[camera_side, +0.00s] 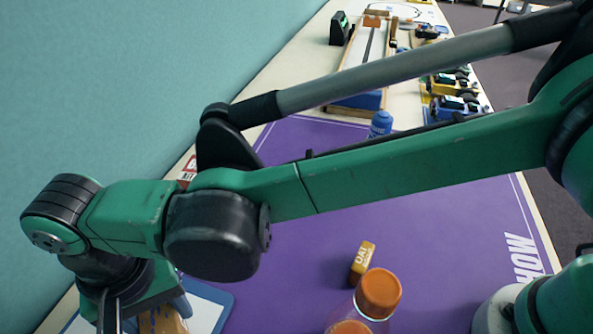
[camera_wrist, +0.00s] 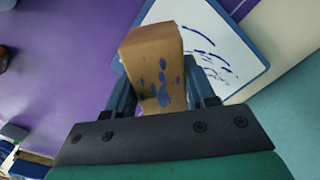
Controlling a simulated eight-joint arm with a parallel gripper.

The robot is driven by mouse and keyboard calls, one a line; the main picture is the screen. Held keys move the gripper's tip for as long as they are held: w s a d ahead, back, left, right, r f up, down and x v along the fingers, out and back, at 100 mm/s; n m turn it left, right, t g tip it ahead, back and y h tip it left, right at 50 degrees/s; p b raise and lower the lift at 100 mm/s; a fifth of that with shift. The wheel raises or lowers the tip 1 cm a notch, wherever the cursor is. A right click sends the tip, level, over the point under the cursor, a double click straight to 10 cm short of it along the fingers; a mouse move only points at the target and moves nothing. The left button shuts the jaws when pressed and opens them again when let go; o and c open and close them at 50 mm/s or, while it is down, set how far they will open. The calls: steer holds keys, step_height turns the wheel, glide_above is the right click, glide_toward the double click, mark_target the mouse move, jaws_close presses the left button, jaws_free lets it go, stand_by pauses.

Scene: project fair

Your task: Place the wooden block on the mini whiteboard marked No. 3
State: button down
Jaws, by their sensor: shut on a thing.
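The wooden block (camera_wrist: 152,48) is tan with blue ink spots and sits between the two fingers of my gripper (camera_wrist: 160,92) in the wrist view. My gripper is shut on it. A white mini whiteboard (camera_wrist: 228,50) with a blue frame and blue pen strokes lies behind and below the block. No number is readable on it. In the side view my gripper (camera_side: 135,316) is at the bottom left, over the whiteboard (camera_side: 208,312), with part of the block (camera_side: 172,320) showing. The gap between block and board cannot be told.
A purple mat (camera_side: 300,280) covers the table. A bottle with an orange cap (camera_side: 379,292) and a small orange-brown box (camera_side: 362,262) stand at the front. A blue bottle (camera_side: 381,124) and several toy vehicles (camera_side: 455,95) are farther back. A teal wall (camera_side: 100,90) borders the left.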

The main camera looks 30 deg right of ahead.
mark_target(174, 327)
steer(key=shift+f, duration=2.3)
steer(key=shift+c, duration=1.4)
jaws_free()
steer(key=shift+f, duration=0.1)
